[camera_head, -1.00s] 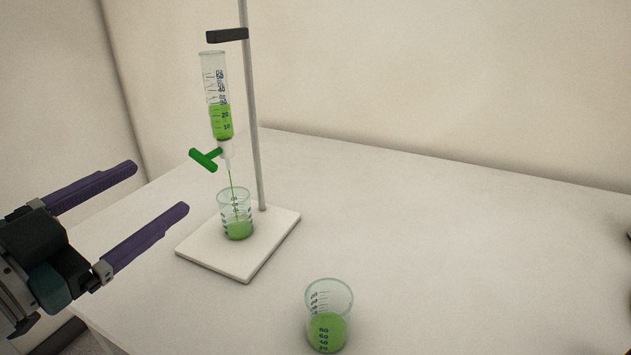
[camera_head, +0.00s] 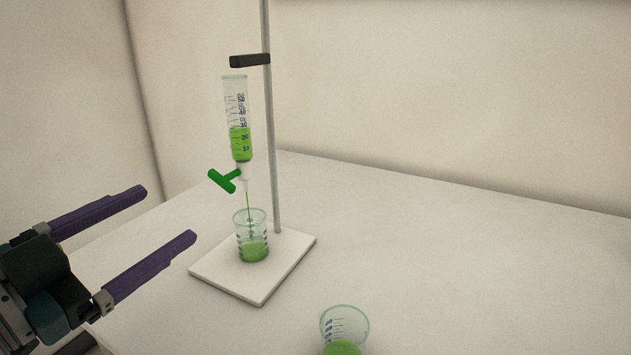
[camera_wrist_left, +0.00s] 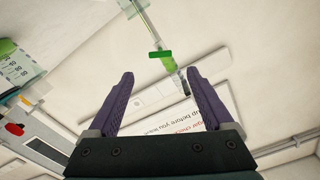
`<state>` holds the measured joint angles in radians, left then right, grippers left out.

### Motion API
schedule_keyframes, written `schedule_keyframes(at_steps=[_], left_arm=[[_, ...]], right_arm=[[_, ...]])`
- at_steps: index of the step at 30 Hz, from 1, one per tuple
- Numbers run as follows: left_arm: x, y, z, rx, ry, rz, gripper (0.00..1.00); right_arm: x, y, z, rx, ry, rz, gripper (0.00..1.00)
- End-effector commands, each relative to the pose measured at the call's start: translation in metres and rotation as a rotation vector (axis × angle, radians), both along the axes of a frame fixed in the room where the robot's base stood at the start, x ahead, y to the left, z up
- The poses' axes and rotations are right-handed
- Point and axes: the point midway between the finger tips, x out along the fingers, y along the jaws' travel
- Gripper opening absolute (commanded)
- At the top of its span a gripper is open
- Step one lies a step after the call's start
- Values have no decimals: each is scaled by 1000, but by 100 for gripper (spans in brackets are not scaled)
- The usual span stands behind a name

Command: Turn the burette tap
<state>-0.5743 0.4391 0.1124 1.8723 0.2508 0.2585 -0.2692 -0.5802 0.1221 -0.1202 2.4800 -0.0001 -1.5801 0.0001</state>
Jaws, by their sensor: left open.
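The burette (camera_head: 237,120) hangs upright on its stand, part filled with green liquid. Its green tap (camera_head: 225,180) sticks out to the left near the bottom. A thin green stream runs from the tip into a beaker (camera_head: 252,236) holding green liquid. My left gripper (camera_head: 170,213) is open and empty, below and left of the tap and apart from it. In the left wrist view, the tap (camera_wrist_left: 160,54) shows beyond and between the open fingers (camera_wrist_left: 157,85). My right gripper is not in view.
The stand has a white base (camera_head: 230,283), a metal rod (camera_head: 272,130) and a black clamp (camera_head: 250,60). A second beaker (camera_head: 344,325) with green liquid stands near the front, cut off by the picture's edge. The table (camera_head: 450,260) is clear to the right.

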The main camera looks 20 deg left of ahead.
Motion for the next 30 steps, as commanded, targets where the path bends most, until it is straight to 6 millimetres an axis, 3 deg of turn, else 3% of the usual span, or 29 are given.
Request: schedule_keyframes(at_steps=[18, 30], left_arm=[[88, -7, 0, 0, -2, 1, 85], [97, -7, 0, 0, 0, 1, 85]], right_arm=[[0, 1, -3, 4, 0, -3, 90], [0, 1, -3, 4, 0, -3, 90]])
